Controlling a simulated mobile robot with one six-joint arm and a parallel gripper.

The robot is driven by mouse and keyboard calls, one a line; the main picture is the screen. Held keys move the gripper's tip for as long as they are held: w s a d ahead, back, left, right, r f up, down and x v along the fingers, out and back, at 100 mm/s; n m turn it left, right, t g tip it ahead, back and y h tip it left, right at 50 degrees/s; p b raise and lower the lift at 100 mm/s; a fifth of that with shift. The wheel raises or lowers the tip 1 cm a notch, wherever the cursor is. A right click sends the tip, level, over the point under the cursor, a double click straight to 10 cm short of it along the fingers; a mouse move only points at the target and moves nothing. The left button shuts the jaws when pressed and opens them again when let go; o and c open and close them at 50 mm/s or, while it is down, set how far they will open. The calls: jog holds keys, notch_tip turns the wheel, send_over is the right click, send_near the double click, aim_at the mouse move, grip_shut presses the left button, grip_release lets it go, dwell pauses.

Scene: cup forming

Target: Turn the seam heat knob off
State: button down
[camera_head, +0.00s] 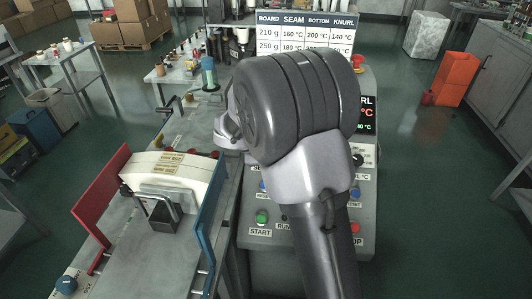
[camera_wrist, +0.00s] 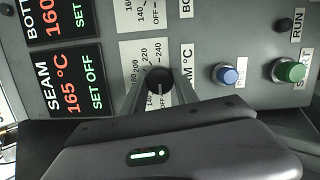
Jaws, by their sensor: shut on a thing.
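The seam heat knob (camera_wrist: 160,77) is a round black knob on the grey panel in the wrist view, beside a white dial scale (camera_wrist: 133,62). My gripper (camera_wrist: 158,88) has one finger on each side of the knob and is shut on it. A pale line on the knob points down the picture, toward the OFF mark. In the head view my arm and wrist hide the knob and fingertips.
A blue button (camera_wrist: 228,75), a green START button (camera_wrist: 289,70) and a small black RUN light (camera_wrist: 284,25) lie right of the knob. The bottom heat display (camera_wrist: 40,19) is above the seam display.

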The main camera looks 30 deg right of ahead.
dwell(0.4)
jog(key=c, duration=0.9)
grip_release()
jog(key=p+v, duration=0.5)
jog(key=v, duration=1.2)
jog(key=shift+s+a+r, duration=0.1)
jog(key=shift+r, duration=0.1)
jog(key=s+a+m+y+b, duration=0.2)
jog(key=s+m, duration=0.3)
jog(key=s, duration=0.3)
jog(key=s+a+f+m+y+b, duration=0.1)
jog(key=s+a+m+y+b, duration=0.1)
jog(key=s+a+m, duration=0.3)
jog(key=s+a+m+t+y+b, duration=0.1)
jog(key=s+a+m+y+b, duration=0.2)
jog(key=s+m, duration=0.3)
jog(key=shift+s+a+f+y, duration=0.1)
jog(key=shift+s+y, duration=0.15)
jog(key=shift+s, duration=0.65)
jog(key=shift+s+a+f+y, duration=0.1)
jog(key=shift+s+f+y, duration=0.1)
jog(key=shift+s, duration=0.7)
jog(key=shift+s+a+f+y, duration=0.1)
jog(key=shift+s+y, duration=0.15)
jog(key=shift+s, duration=0.65)
